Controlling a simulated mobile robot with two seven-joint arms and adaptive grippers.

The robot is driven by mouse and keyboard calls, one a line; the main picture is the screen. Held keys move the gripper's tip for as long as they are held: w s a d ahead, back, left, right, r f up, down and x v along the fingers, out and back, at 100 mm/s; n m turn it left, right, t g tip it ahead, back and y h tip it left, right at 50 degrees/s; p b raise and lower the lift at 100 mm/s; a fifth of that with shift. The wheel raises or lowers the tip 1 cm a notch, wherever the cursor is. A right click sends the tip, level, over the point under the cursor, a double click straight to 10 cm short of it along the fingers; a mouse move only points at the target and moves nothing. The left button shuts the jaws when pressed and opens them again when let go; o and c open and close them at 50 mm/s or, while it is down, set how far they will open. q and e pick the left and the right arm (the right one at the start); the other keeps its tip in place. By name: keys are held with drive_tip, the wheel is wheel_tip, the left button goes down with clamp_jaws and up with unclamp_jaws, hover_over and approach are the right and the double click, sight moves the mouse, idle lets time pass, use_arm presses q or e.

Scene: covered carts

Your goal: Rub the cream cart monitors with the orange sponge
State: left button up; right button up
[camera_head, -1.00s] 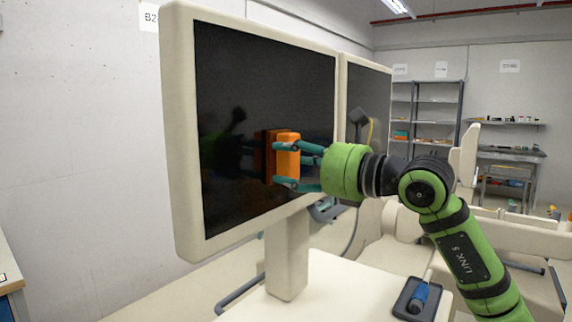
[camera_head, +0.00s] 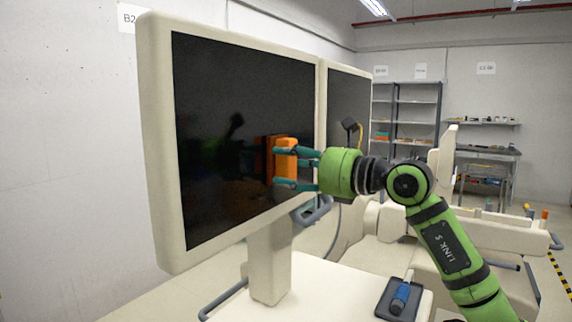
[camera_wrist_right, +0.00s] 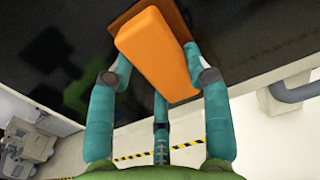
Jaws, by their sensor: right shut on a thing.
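The near cream monitor (camera_head: 158,150) faces me with its dark screen on a cream stand above the cart top. A second cream monitor (camera_head: 322,120) stands behind it to the right, partly hidden. My right gripper (camera_head: 279,167) is shut on the orange sponge (camera_head: 285,157) and holds it at the right part of the near screen. The wrist view shows the orange sponge (camera_wrist_right: 155,50) between the teal fingers, its far side against or very close to the dark screen; exact contact is hard to tell. My left gripper is not in view.
Cream covered furniture (camera_head: 400,255) stands behind my right arm. Shelves (camera_head: 405,115) and a workbench (camera_head: 485,165) are at the back wall.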

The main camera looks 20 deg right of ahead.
drive_tip(key=shift+w+d+p, duration=0.3)
drive_tip(key=shift+w+d, duration=0.4)
drive_tip(key=shift+d, duration=0.25)
drive_tip(key=shift+w+d+p, duration=0.75)
drive_tip(key=shift+w+d, duration=0.3)
drive_tip(key=shift+d, duration=0.2)
drive_tip(key=b+v, duration=0.3)
drive_tip(key=v, duration=0.3)
